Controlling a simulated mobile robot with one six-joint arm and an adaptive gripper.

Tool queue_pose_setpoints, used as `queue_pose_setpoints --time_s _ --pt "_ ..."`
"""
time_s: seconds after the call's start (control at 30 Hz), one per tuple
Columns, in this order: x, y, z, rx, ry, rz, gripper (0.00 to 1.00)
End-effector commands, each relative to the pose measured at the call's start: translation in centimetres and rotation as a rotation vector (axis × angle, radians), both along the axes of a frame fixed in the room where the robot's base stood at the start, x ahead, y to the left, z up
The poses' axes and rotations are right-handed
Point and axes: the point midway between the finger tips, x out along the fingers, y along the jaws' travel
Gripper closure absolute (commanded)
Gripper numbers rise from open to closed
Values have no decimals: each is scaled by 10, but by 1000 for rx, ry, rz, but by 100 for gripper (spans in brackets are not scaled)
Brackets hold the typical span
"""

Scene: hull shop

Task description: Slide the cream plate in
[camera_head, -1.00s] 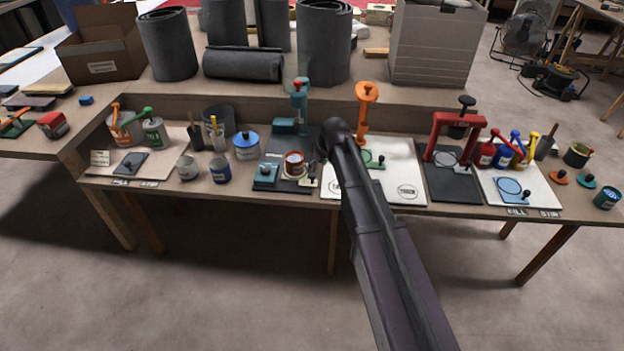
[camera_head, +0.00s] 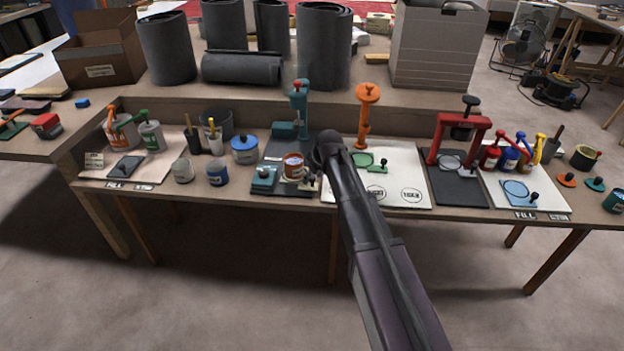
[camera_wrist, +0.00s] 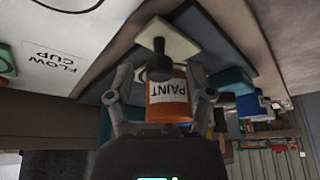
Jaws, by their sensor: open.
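The cream plate (camera_wrist: 172,38) with its dark upright knob (camera_wrist: 158,60) shows at the top of the wrist view. In the head view the cream plate (camera_head: 308,184) lies at the front of the teal press's dark base, right of the teal plate (camera_head: 264,178). An orange paint can (camera_wrist: 168,98) labelled PAINT stands at the plate; it also shows in the head view (camera_head: 293,166). My gripper (camera_wrist: 162,92) is open, with its fingers on either side of the knob and can in the picture. Whether they touch anything cannot be told. My arm hides the gripper in the head view.
The teal press (camera_head: 299,105) rises behind the can. A white board (camera_head: 405,190) with a green plate (camera_head: 377,166) and the orange press (camera_head: 365,115) lies to the right.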

Motion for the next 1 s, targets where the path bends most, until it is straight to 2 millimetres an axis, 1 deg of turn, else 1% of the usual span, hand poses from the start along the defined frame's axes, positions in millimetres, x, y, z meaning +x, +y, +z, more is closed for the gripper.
queue_pose_setpoints --time_s 0.23,0.27,0.3,0.37,0.4,0.47,0.5,0.67,0.77,0.87,1.0 --pt "0 0 0 0 0 0 32" --pt "0 0 0 0 0 0 38" --pt "0 0 0 0 0 0 50" --pt "0 0 0 0 0 0 68" --pt "0 0 0 0 0 0 80" --pt "0 0 0 0 0 0 98" --pt "0 0 0 0 0 0 100" --pt "1 0 0 0 0 0 100" --pt "9 0 0 0 0 0 100" --pt "25 0 0 0 0 0 100" --pt "56 0 0 0 0 0 100"
